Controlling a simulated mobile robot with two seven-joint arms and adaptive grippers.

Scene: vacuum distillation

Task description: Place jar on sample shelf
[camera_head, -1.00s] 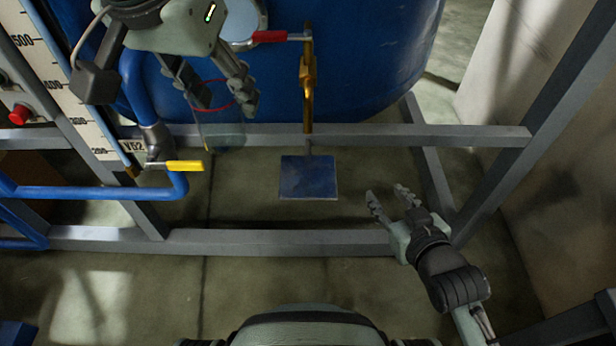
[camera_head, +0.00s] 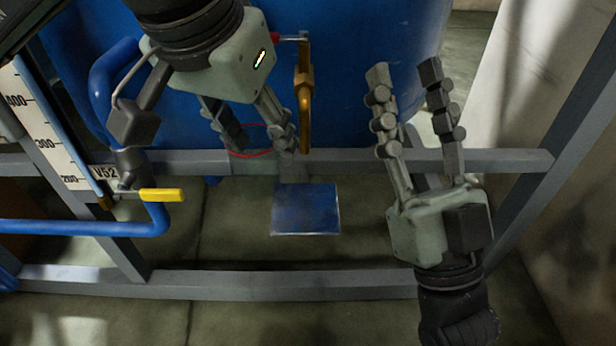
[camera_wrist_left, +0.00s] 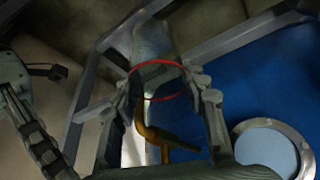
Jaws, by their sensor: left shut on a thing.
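The jar is clear glass with a red ring; the ring (camera_head: 250,154) shows between the fingers of my left gripper (camera_head: 262,142) in the head view. The rest of the jar is hard to make out there. In the left wrist view, the jar (camera_wrist_left: 152,42) sits between the fingertips of my left gripper (camera_wrist_left: 165,82), which is shut on it. A small blue square plate (camera_head: 306,210), which looks like the sample shelf, lies below and right of the jar. My right gripper (camera_head: 404,74) is open and empty, to the right of the plate.
A brass tap (camera_head: 304,95) hangs in front of the blue tank (camera_head: 345,110), above the plate. Grey frame bars (camera_head: 330,285) run in front of and behind the plate. A yellow-handled valve (camera_head: 162,195) on a blue pipe stands at the left.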

